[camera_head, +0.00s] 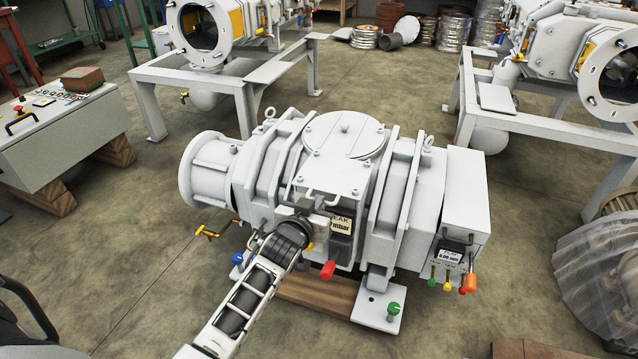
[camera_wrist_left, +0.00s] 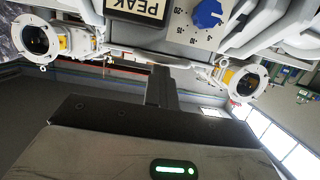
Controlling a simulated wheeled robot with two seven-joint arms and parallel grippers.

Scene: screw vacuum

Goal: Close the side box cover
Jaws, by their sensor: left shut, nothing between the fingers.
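The white vacuum pump (camera_head: 345,140) stands in the middle of the head view. A white side box (camera_head: 465,195) with a small display on its front is at its right end. I cannot tell how its cover stands. My left gripper (camera_head: 318,224) is at the front centre of the pump, beside the PEAK panel (camera_head: 341,227) and well left of the side box. Its fingertips are partly hidden by the arm in the head view. The left wrist view shows it shut and empty (camera_wrist_left: 160,88), with the PEAK label (camera_wrist_left: 136,12) and a blue knob (camera_wrist_left: 207,13) beyond. My right gripper is not in view.
Colored knobs, including an orange one (camera_head: 468,284), hang below the side box. A red knob (camera_head: 327,270) is below the pump's centre. A control desk (camera_head: 60,135) stands left; a wrapped object (camera_head: 600,275) is right. Metal frames (camera_head: 245,95) stand behind.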

